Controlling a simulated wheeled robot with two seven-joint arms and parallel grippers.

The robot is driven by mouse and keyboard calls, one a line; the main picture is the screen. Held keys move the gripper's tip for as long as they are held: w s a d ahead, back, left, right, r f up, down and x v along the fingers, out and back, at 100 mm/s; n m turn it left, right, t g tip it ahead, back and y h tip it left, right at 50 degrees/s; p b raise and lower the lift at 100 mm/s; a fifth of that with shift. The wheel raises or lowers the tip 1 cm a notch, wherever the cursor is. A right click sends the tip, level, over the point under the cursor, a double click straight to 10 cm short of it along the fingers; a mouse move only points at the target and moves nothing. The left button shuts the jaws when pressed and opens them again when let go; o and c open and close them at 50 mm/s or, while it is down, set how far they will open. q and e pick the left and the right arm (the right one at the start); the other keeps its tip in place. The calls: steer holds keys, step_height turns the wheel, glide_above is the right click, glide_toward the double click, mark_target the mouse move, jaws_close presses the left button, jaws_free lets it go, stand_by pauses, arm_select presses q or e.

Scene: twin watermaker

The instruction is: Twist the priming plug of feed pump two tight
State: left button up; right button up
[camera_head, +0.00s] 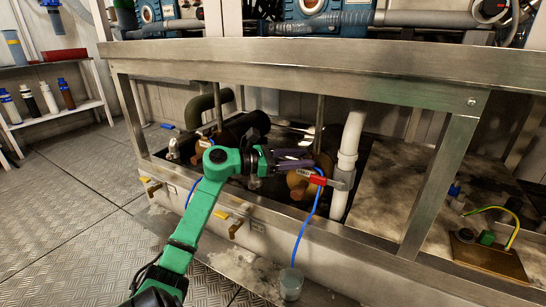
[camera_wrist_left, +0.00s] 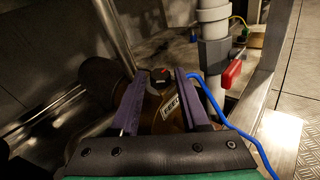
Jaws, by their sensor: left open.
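The bronze pump body (camera_head: 300,187) near my left gripper carries a white label reading "FEED", with the rest too small to read. It also shows in the left wrist view (camera_wrist_left: 152,118), between the fingers. A dark plug with a red mark (camera_wrist_left: 160,77) stands on top of the pump, between or just beyond the fingertips. My left gripper (camera_wrist_left: 160,73) is open, with one purple finger on each side of the plug; contact cannot be told. In the head view my left gripper (camera_head: 312,161) reaches over the pump and hides the plug. My right gripper is not in view.
A steel frame (camera_head: 290,62) surrounds the pumps, with its top rail above my arm. A grey pipe with a red-handled valve (camera_head: 318,180) stands right of the gripper. A blue hose (camera_head: 308,220) hangs nearby. Another bronze pump (camera_head: 203,148) is at left.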

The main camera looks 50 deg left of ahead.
arm_select(q)
steer(key=p+v, duration=0.3)
steer(key=v, duration=0.9)
steer(key=shift+p, duration=0.35)
steer(key=shift+s, duration=0.15)
